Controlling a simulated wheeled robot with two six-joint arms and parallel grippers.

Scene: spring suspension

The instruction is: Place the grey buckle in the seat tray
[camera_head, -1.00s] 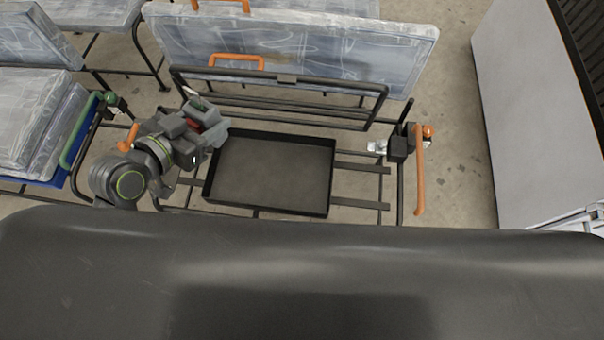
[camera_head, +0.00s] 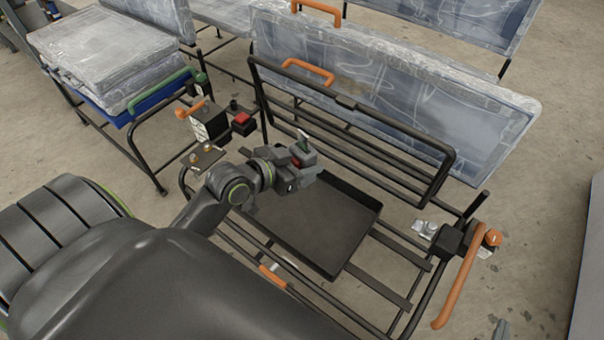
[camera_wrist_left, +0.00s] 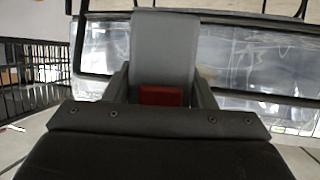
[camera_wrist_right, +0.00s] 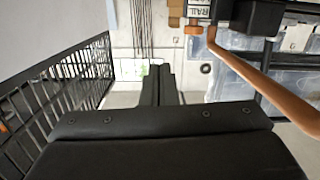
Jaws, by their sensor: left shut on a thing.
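The grey buckle (camera_wrist_left: 165,48), with a red button, is held in my left gripper (camera_wrist_left: 165,92) in the left wrist view. In the head view the buckle (camera_head: 306,153) is small, at the end of my left gripper (camera_head: 296,172), which is above the left back part of the tray. The seat tray (camera_head: 325,225) is black, shallow and looks empty where I see it; my left arm hides its back left corner. My right gripper (camera_wrist_right: 161,72) has its fingers together with nothing seen between them, away from the tray, beside an orange bar.
A black tube seat frame surrounds the tray, with a wrapped backrest panel (camera_head: 390,80) behind it. An orange handle (camera_head: 460,280) stands at the right. A black part with a red top (camera_head: 243,122) sits at the frame's left. Wrapped cushions (camera_head: 110,55) lie at the far left.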

